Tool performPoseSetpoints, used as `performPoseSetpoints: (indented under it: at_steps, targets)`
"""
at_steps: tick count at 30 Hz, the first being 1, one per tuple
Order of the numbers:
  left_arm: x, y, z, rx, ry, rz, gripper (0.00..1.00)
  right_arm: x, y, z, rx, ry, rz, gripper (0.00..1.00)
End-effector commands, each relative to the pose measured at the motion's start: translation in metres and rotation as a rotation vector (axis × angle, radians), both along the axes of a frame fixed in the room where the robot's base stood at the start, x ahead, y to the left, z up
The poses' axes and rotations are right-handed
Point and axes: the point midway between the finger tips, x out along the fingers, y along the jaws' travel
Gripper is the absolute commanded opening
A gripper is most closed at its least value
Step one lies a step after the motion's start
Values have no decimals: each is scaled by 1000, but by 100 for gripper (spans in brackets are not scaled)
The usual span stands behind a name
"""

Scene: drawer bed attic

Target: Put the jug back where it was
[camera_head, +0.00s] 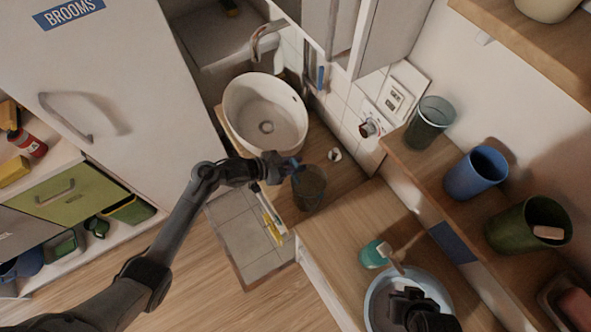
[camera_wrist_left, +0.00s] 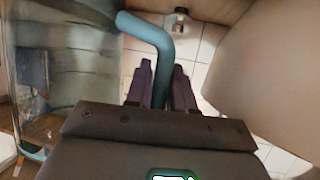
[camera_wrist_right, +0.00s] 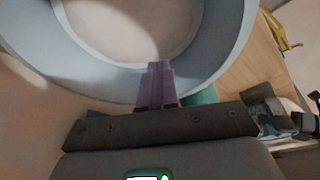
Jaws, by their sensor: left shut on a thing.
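The jug (camera_head: 309,188) is a see-through dark-tinted vessel with a blue handle. In the head view it is upright or nearly so, right of the white wash basin (camera_head: 265,115), over the wooden counter. I cannot tell whether its base touches the counter. My left gripper (camera_head: 286,168) is shut on the jug's handle. In the left wrist view the blue handle (camera_wrist_left: 150,32) runs between the fingers, and the clear jug body (camera_wrist_left: 62,60) fills the left side. My right gripper (camera_wrist_right: 156,84) looks shut, its fingers together in front of the rim of a grey-blue bowl (camera_wrist_right: 105,75).
A shelf (camera_head: 412,163) at right holds a grey-green cup (camera_head: 430,122), a blue cup (camera_head: 475,172) and a green cup (camera_head: 528,224). A teal item (camera_head: 373,255) stands beside the bowl. A tap (camera_head: 265,38) is behind the basin. The tall broom cupboard (camera_head: 110,75) is at left.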

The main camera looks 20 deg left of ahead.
Motion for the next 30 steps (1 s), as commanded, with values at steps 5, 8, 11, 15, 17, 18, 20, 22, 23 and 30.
performPoseSetpoints:
  at_steps: [5,8,11,15,17,18,20,22,23,30]
  targets:
    - [0,0,-23,-3,2,1,0,0,1,-6,3,-1,-1,0]
    - [0,0,-31,-2,1,2,0,0,1,-7,4,0,-2,0]
    - [0,0,-34,-1,0,1,0,0,2,-7,7,-1,-3,0]
    - [0,0,-33,-1,-1,1,0,1,2,-7,9,-2,-5,0]
    - [0,0,-33,-1,-1,1,0,1,3,-6,11,-1,-6,0]
    - [0,0,-34,-1,-1,1,0,1,3,-7,12,-2,-6,0]
    - [0,0,-35,-1,-1,1,0,1,3,-8,12,-2,-7,0]
    - [0,0,-38,-1,-1,1,0,1,3,-10,12,-2,-7,0]
    - [0,0,-37,-1,-1,1,26,1,3,-9,12,-2,-7,0]
    - [0,0,-37,0,0,0,48,1,3,-8,12,-2,-6,0]
